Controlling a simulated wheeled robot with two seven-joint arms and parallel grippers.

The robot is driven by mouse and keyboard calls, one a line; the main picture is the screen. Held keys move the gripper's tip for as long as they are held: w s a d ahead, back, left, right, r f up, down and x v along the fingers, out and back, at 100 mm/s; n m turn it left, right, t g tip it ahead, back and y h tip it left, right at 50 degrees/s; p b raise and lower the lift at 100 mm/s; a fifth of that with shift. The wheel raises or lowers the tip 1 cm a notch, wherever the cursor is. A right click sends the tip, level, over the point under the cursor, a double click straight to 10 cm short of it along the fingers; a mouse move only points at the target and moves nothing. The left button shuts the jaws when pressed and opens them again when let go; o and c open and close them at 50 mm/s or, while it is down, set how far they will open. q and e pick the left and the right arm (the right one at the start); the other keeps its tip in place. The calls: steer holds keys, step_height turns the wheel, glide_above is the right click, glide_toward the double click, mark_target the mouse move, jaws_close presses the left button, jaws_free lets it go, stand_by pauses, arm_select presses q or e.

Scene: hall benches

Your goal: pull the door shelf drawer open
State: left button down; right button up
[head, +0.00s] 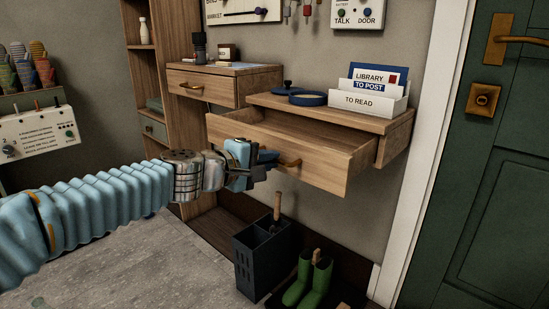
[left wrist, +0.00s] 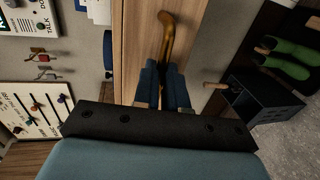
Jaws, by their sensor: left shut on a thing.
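The door shelf (head: 335,112) is a wooden wall shelf beside the green door. Its drawer (head: 315,166) stands pulled out, with part of its inside showing. A brass handle (head: 291,162) sits on the drawer front. My left gripper (head: 274,160) reaches it from the left and is shut on the handle. In the left wrist view, the blue fingers (left wrist: 164,70) close around the lower part of the handle (left wrist: 166,30), against the wooden drawer front (left wrist: 135,50). The fingers hide part of the handle. My right gripper is in neither view.
A letter rack (head: 370,101) and blue dishes (head: 307,97) stand on the shelf. Another shelf with a shut drawer (head: 210,88) hangs to the left. Below are a dark bin (head: 262,262) and green boots (head: 308,280). The green door (head: 500,180) is at right.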

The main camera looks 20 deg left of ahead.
arm_select(q)
steer(key=c, duration=1.2)
jaws_free()
steer(key=p+v, duration=0.2)
steer(key=v, duration=1.1)
steer(key=shift+s+p, duration=0.35)
steer(key=shift+s, duration=0.05)
steer(key=shift+a, duration=0.1)
